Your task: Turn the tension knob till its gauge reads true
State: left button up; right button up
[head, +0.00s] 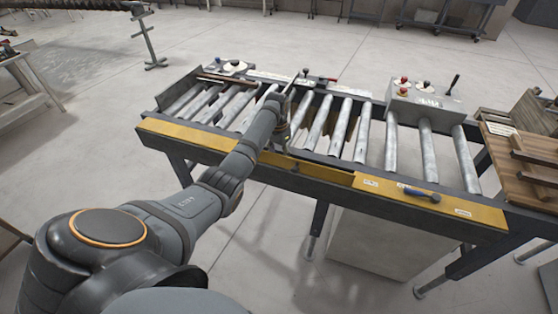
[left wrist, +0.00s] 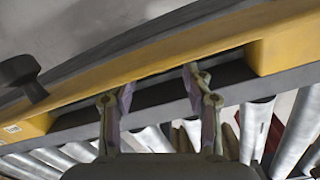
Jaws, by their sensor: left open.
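I cannot tell for certain which part is the tension knob. A dark knob-like piece (left wrist: 22,82) also shows at the left edge of the left wrist view, beside the yellow rail. No gauge reading is legible. My left gripper (head: 286,122) is over the rollers near the middle of the conveyor, partly hidden by its own arm. In the left wrist view its fingers (left wrist: 155,92) are apart and empty, above the dark recess in the rail. My right gripper is not in view.
The roller conveyor (head: 345,195) spans the middle. A grey control box (head: 430,104) with red and white parts stands on its back right; a box with a white dial (head: 234,66) is at the back left. The floor in front is mostly clear.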

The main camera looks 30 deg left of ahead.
pick_arm(q)
notch_tip(320, 180, down, 3)
jog(key=shift+w+f, duration=0.1)
jog(key=shift+f, duration=0.1)
grip_shut()
dwell(0.3)
